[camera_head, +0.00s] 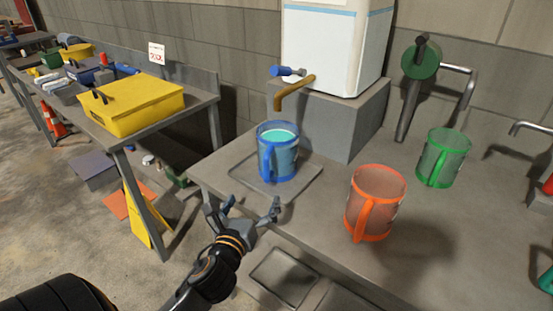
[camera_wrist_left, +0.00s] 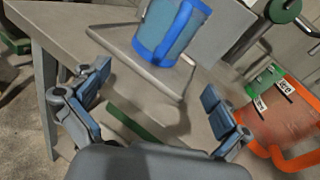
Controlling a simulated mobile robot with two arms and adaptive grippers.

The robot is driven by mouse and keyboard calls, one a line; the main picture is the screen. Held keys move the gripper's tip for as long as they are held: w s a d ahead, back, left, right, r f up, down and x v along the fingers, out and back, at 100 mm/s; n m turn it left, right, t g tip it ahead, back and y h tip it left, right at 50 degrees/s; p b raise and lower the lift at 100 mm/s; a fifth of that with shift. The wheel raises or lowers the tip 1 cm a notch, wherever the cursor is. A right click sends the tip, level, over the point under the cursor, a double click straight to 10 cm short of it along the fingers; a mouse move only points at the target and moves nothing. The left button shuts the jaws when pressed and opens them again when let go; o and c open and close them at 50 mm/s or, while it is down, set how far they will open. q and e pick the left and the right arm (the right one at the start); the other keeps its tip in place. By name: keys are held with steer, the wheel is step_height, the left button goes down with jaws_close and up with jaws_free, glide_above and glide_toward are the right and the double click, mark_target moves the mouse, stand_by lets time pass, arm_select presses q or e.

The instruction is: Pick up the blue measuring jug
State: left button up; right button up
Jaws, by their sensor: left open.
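The blue measuring jug (camera_head: 278,153) stands upright on a grey tray (camera_head: 301,186) near the left end of the workbench, under a brass tap. It holds light blue liquid, and its handle faces the front. In the left wrist view the jug (camera_wrist_left: 172,35) is at the top, beyond the fingers. My left gripper (camera_head: 240,209) is open and empty, in front of the tray's front edge and apart from the jug. In the left wrist view the open fingers (camera_wrist_left: 155,112) are spread wide with nothing between them. My right gripper is not in view.
An orange jug (camera_head: 374,202) stands to the right, with a green jug (camera_head: 443,158) behind it. A white tank (camera_head: 330,45) on a grey block (camera_head: 337,118) is behind the blue jug. A yellow toolbox (camera_head: 132,104) sits on the left bench.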

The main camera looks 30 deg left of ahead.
mark_target(272, 165)
arm_select(q)
steer(key=w+m, duration=0.1)
steer(key=w, duration=0.2)
steer(key=w+a+r+m, duration=0.1)
steer(key=w, duration=0.1)
steer(key=w+a+t, duration=0.1)
steer(key=w, duration=0.2)
steer(key=shift+w+a+r+m+p, duration=0.1)
steer(key=shift+w+r+m+p, duration=0.25)
steer(key=shift+m+p, duration=0.05)
steer(key=x, duration=0.2)
steer(key=f+x, duration=0.1)
steer(key=x, duration=0.2)
steer(key=shift+w+a, duration=0.1)
steer(key=shift+w, duration=0.2)
steer(key=c, duration=1.6)
steer(key=shift+r, duration=0.2)
steer(key=shift+c, duration=0.6)
steer(key=shift+r, duration=0.2)
